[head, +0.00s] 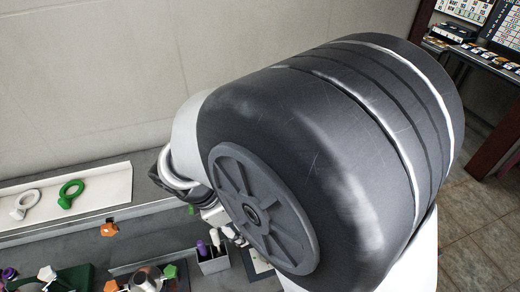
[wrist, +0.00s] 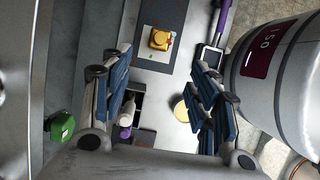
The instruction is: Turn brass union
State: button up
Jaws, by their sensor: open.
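In the wrist view a yellow, brass-coloured fitting (wrist: 160,38), which looks like the brass union, sits on a pale square on a dark grey panel. My gripper (wrist: 155,68) is open, with its two blue-padded fingers wide apart and nothing between them in contact. The fitting lies beyond the fingertips, near the middle line between them, and apart from both. In the head view my own dark arm link covers most of the picture, and I cannot make out the fitting or my fingers there.
A large grey tank (wrist: 280,62) stands close to the right finger in the wrist view. A cream disc (wrist: 181,108) and a small bin (wrist: 134,103) lie between the fingers.

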jog(key=b+x, duration=0.4)
jog(key=x, duration=1.1)
jog(key=shift+w+f, duration=0.1)
jog(key=shift+f, duration=0.05)
jog(key=c, duration=1.1)
jog(key=shift+o, duration=0.2)
jog(key=shift+m, duration=0.3)
jog(key=m+g+p, duration=0.1)
jog(key=m, duration=0.1)
jog(key=shift+w+m+p, duration=0.1)
jog(key=shift+m+p, duration=0.3)
jog(key=shift+w+m+g+p, duration=0.1)
jog(key=shift+m+g+p, duration=0.85)
jog(key=shift+m, duration=1.35)
